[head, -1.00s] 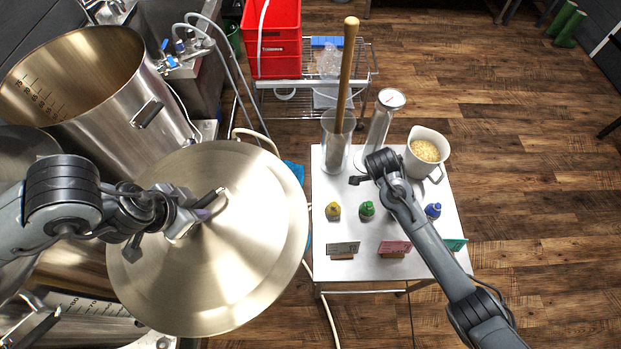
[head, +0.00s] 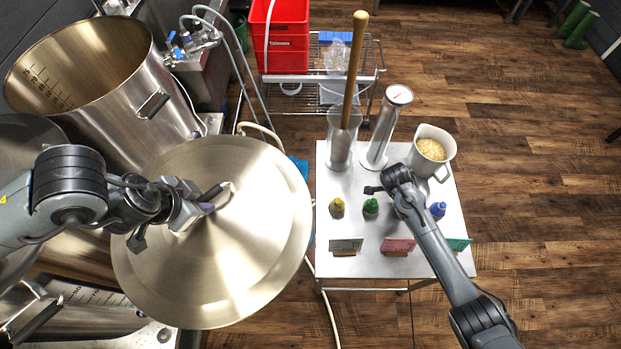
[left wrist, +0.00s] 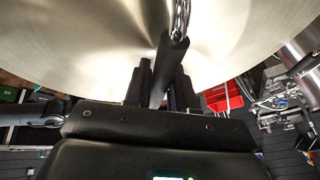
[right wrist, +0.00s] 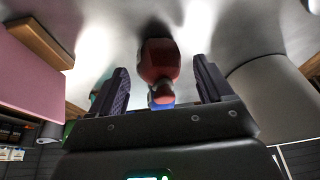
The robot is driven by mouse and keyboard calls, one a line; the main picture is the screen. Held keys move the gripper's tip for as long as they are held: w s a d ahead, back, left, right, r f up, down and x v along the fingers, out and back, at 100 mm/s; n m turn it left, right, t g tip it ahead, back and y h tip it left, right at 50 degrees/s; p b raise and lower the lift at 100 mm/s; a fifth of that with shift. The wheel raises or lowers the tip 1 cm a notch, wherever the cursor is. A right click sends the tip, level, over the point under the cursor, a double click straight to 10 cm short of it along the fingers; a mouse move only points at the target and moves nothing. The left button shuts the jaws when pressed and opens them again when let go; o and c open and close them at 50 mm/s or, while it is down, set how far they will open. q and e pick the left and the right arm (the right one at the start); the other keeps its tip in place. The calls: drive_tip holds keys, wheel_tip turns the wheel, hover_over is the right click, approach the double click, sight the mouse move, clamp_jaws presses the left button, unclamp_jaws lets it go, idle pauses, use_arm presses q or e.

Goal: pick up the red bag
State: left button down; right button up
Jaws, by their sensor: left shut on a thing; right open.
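The red bag (right wrist: 160,62), a small plump thing with a narrow neck, shows in the right wrist view between the two fingers of my right gripper (right wrist: 160,88). The fingers are open, with a gap on each side of it. In the head view my right gripper (head: 384,188) is over the white table and hides the bag. My left gripper (head: 212,198) is shut on the black handle (left wrist: 168,68) of a large round metal lid (head: 240,262).
The white table (head: 375,262) also carries a yellow bag (head: 337,207), a green bag (head: 371,206), a blue bag (head: 438,210), small signs, a jug of grain (head: 432,152) and two tall cylinders behind. A large open kettle (head: 135,105) stands at left.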

drive_tip(key=shift+x, duration=1.2)
drive_tip(key=c, duration=1.1)
